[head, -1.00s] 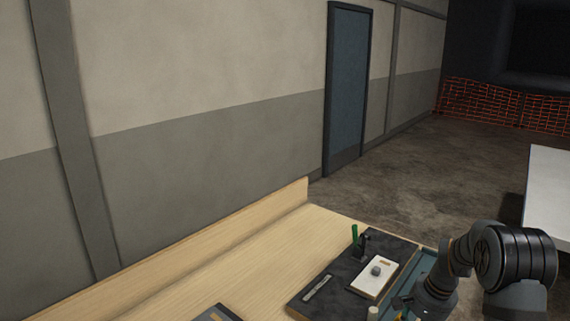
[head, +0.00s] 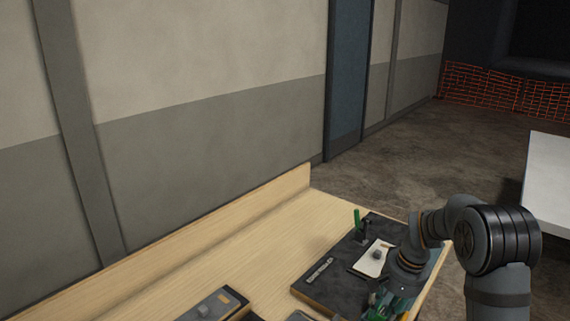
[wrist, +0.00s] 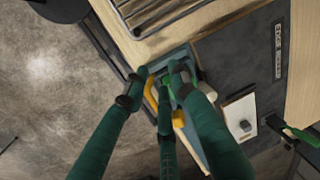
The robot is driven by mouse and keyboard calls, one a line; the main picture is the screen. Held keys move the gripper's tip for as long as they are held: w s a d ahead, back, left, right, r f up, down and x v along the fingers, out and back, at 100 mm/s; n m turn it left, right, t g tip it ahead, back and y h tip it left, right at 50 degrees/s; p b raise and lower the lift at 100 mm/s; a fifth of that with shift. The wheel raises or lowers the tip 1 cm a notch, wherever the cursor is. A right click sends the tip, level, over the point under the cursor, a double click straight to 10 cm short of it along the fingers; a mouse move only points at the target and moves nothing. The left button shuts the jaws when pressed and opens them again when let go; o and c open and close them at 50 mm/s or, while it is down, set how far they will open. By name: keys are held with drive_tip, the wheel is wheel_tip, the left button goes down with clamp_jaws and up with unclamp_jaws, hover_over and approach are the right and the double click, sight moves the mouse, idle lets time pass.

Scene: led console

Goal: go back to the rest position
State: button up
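My gripper (head: 377,306) shows at the bottom of the head view with green fingers. In the wrist view its dark fingertips (wrist: 160,74) are apart, over a blue-grey tray (wrist: 186,54). A yellow piece (wrist: 151,92) and a bright green piece (wrist: 168,82) show around the fingers. I see nothing clearly clamped, and part of the tray is hidden behind the fingers.
A dark console panel (head: 325,290) lies on the wooden bench (head: 250,250). It bears a white plate (head: 368,262) with a grey knob and a green-handled lever (head: 357,222). Another dark panel (head: 190,312) is at the front.

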drive_tip(key=shift+s+a+r+n+p, duration=0.1)
drive_tip(key=shift+a+r+n+p, duration=0.1)
drive_tip(key=shift+a, duration=0.6)
drive_tip(key=shift+a+r+n+p, duration=0.2)
drive_tip(key=shift+a, duration=0.6)
